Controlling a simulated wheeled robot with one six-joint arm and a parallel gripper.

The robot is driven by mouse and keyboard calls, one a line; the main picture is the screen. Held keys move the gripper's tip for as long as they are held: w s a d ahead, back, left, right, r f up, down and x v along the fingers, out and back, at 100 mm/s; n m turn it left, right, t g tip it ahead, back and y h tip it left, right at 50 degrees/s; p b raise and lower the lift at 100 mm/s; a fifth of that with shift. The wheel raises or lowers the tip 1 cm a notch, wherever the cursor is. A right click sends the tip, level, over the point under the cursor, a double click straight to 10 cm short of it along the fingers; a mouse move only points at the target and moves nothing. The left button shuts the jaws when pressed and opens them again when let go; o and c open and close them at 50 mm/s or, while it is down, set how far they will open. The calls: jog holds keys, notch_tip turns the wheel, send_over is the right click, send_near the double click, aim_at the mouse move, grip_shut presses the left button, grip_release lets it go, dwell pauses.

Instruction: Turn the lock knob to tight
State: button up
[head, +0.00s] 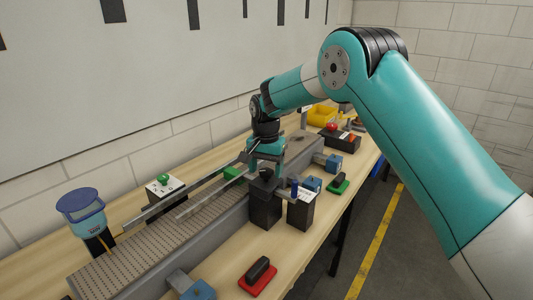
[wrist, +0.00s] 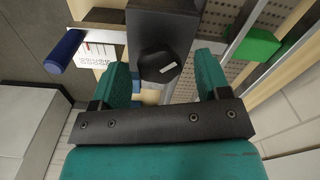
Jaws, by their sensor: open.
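The lock knob (wrist: 158,68) appears to be the black, faceted knob with a short white mark, on top of a dark grey post (wrist: 165,25) in the wrist view. My gripper (wrist: 162,62) has two teal fingers, open, one on each side of the knob in that view, with gaps on both sides. I cannot tell whether the fingertips are level with the knob. In the head view my gripper (head: 265,158) is above the dark post (head: 265,208) beside the conveyor, and the knob is mostly hidden there.
A labelled dark box (head: 301,213) with a blue cylinder (head: 294,187) stands right beside the post. The conveyor (head: 125,262) with metal rails runs behind it, and a green block (wrist: 257,43) sits between the rails. A red-based black handle (head: 258,273) is on the front table.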

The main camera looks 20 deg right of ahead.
aim_at(266, 171)
notch_tip(266, 171, up, 17)
jog(key=b, duration=0.2)
jog(key=shift+r, duration=0.1)
jog(key=s+a+f+n+y, duration=0.2)
jog(key=s+n, duration=0.5)
jog(key=s, duration=1.2)
jog(key=s+a+f+n+y, duration=0.2)
jog(key=s+n, duration=0.5)
jog(key=s, duration=1.3)
jog(key=shift+a+f, duration=0.2)
jog(key=shift+f, duration=0.35)
jog(key=shift+s, duration=0.1)
